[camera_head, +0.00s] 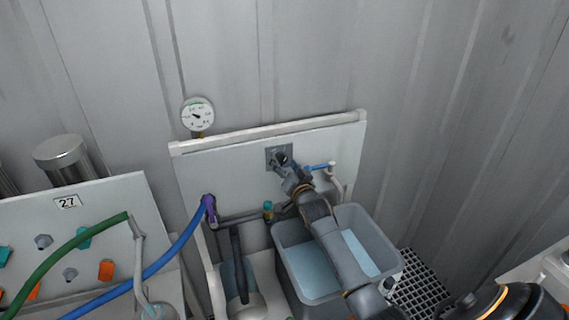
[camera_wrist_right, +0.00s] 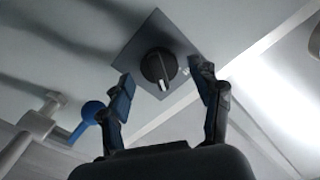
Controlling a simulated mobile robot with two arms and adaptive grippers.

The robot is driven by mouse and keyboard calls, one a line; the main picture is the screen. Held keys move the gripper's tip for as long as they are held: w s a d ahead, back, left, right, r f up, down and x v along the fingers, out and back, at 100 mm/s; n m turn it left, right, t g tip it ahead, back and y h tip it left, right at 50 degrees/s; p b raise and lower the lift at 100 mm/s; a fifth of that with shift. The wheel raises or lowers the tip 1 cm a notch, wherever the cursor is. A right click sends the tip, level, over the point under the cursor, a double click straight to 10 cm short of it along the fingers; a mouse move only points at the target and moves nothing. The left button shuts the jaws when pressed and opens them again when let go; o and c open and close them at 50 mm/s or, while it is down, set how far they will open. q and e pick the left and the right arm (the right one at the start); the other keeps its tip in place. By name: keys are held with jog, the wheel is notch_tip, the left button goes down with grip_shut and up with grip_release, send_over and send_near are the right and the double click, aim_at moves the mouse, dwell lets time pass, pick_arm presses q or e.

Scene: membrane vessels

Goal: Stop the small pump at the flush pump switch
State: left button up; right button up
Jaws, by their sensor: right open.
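The flush pump switch is a black rotary knob (camera_wrist_right: 159,68) with a white mark, on a grey square plate (camera_wrist_right: 150,42) fixed to the white panel. In the head view the plate (camera_head: 271,153) shows, with the knob partly hidden by my gripper. My right gripper (camera_head: 284,163) is right in front of the switch. In the wrist view its two fingers (camera_wrist_right: 163,88) are open, one on each side of the knob, with gaps between. The white mark points toward the bottom of the wrist view. The small pump cannot be made out. My left gripper is not in view.
A blue-handled valve (camera_head: 319,166) on white pipe sits right of the switch. Below stands a grey tub (camera_head: 388,262) of water. A pressure gauge (camera_head: 198,115) is above left. Blue (camera_head: 165,262) and green (camera_head: 75,240) hoses run on the left.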

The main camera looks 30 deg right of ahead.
jog(key=c, duration=0.7)
jog(key=shift+s+r, duration=0.15)
jog(key=shift+r, duration=0.05)
grip_shut()
jog(key=shift+n, duration=0.3)
jog(key=n, duration=0.5)
jog(key=shift+a+r+n, duration=0.1)
jog(key=shift+a+n, duration=0.05)
jog(key=shift+n, duration=0.15)
jog(key=n, duration=0.5)
jog(key=shift+n, duration=0.3)
jog(key=shift+r, duration=0.1)
